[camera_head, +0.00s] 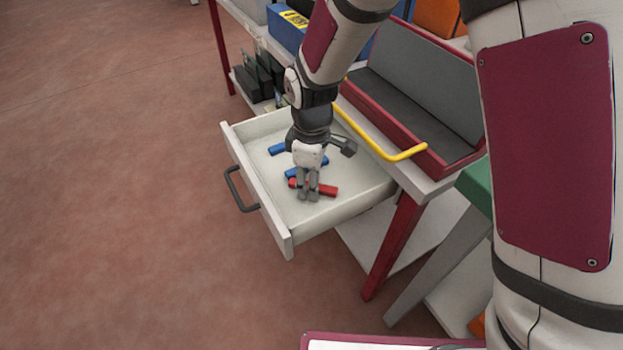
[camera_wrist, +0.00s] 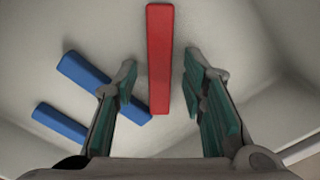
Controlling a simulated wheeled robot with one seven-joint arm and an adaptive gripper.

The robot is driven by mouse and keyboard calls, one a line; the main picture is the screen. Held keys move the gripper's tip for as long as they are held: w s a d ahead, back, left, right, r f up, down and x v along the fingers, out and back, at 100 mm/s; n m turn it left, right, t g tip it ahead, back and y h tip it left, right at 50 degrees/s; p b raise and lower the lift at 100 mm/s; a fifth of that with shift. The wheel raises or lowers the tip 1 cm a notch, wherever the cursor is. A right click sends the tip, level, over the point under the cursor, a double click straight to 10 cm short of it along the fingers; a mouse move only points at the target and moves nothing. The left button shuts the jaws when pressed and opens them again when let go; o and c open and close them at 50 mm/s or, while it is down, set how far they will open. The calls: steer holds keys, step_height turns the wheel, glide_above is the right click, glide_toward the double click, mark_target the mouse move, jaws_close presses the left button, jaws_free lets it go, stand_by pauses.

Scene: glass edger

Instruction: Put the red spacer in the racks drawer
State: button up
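The racks drawer (camera_head: 350,211) is pulled open, a white drawer with a dark handle. The red spacer (camera_head: 328,188) lies on its floor, partly hidden by my fingers in the head view. In the wrist view the red spacer (camera_wrist: 159,60) points away from me, its near end between my fingertips. My gripper (camera_head: 308,196) reaches down into the drawer. In the wrist view my gripper (camera_wrist: 160,78) is open, with a gap on each side of the red spacer.
Two blue spacers, one (camera_head: 277,149) farther back and one (camera_head: 316,164) nearer the red one, also lie in the drawer. A red-framed bin with grey panels (camera_head: 420,90) and a yellow bar (camera_head: 375,145) stand beside and above the drawer. The floor at left is clear.

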step_height(320, 180, up, 8)
steer(key=p, duration=0.3)
steer(key=shift+f, duration=0.1)
stand_by(0.6)
